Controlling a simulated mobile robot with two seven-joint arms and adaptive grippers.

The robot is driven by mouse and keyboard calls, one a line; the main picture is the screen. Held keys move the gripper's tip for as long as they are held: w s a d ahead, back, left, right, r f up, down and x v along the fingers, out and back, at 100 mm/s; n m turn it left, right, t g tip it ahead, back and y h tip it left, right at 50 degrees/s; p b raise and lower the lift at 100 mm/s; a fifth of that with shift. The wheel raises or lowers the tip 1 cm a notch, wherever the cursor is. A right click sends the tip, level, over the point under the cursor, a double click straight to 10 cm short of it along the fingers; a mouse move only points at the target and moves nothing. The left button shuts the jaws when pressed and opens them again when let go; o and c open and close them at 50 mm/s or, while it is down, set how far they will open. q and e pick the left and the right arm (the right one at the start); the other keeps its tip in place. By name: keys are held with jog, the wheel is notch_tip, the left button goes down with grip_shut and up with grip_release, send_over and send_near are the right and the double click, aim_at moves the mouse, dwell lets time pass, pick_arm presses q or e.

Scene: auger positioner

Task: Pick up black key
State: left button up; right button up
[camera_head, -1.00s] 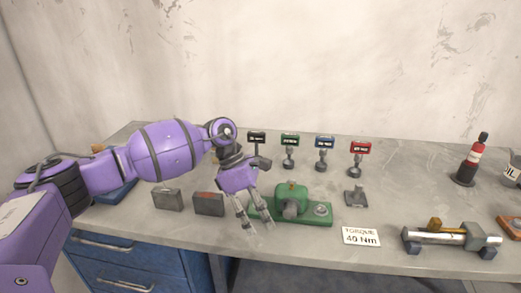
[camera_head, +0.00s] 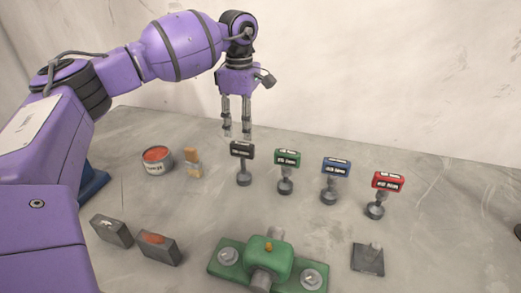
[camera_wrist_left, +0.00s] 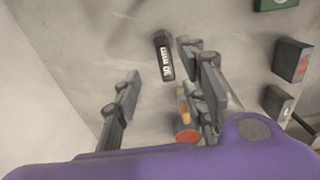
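The black key (camera_head: 242,150) stands upright on the bench, a black labelled head on a thin stem with a round grey foot. It is leftmost in a row with the green (camera_head: 287,158), blue (camera_head: 336,167) and red (camera_head: 388,181) keys. My left gripper (camera_head: 237,135) points down, open and empty, its fingertips just above the black key's head in the head view. In the left wrist view the black key's head (camera_wrist_left: 165,55) shows beyond and between the spread fingers (camera_wrist_left: 168,85); its stem is hidden there. My right gripper is not in view.
A green fixture (camera_head: 230,257) sits at the front, with a small grey stand (camera_head: 368,259) to its right. Two grey blocks (camera_head: 158,247) lie front left. A tin (camera_head: 156,160) and a brush (camera_head: 193,163) stand left of the keys. The wall rises behind the bench.

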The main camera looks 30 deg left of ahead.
aim_at(242, 143)
pick_arm(q)
jog(key=f, duration=0.1)
jog(key=s+f, duration=0.1)
jog(key=shift+f+p, duration=0.3)
jog(key=shift+f, duration=0.05)
notch_tip(242, 143, down, 4)
jog(key=shift+r+p, duration=0.2)
jog(key=shift+p, duration=0.15)
jog(key=shift+w+f, duration=0.1)
jog(key=shift+f, duration=0.3)
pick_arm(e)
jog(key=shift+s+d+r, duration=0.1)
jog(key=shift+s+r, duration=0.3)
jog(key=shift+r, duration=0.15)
pick_arm(q)
jog(key=shift+c, duration=0.4)
grip_shut()
